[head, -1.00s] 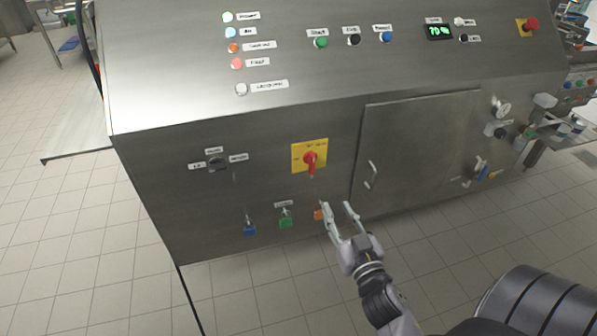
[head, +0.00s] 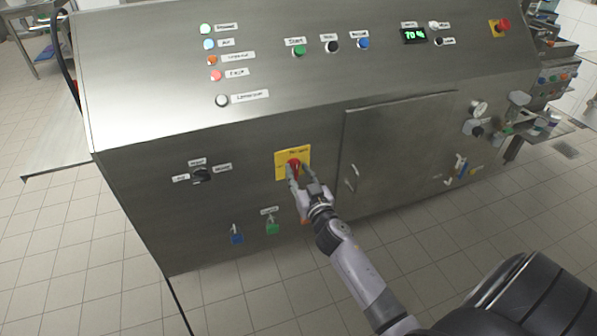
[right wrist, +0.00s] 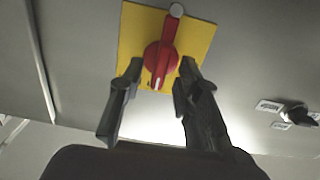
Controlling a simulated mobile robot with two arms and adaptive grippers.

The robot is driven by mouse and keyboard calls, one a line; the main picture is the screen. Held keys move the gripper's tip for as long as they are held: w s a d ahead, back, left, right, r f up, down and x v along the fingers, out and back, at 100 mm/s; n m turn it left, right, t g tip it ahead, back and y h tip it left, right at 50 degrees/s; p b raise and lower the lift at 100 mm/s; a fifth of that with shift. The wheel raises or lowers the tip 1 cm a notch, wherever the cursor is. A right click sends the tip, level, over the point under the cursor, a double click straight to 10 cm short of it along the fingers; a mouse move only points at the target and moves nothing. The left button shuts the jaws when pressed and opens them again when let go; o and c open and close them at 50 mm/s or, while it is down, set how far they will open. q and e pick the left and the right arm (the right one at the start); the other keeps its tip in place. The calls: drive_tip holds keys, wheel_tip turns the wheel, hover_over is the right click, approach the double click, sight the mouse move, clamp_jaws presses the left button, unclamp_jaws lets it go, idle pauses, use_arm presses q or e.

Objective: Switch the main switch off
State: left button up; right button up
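The main switch is a red rotary handle (head: 294,164) on a yellow plate (head: 280,157), set in the front of the steel machine. In the right wrist view the red handle (right wrist: 161,58) points roughly up and down in the picture, slightly tilted, on the yellow plate (right wrist: 196,35). My right gripper (head: 298,178) is at the switch. In the right wrist view its two fingers (right wrist: 158,80) are apart, one on each side of the handle's lower end, with gaps visible. Whether a finger touches the plate cannot be told. My left gripper is not in view.
A black selector knob (head: 202,175) is left of the switch. Blue (head: 237,239) and green (head: 272,229) tagged fittings are below. A door with a handle (head: 351,178) is to the right. A red button on yellow (head: 503,25) is at the top right.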

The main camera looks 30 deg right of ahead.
drive_tip(key=shift+w, duration=0.25)
drive_tip(key=shift+c, duration=0.5)
clamp_jaws()
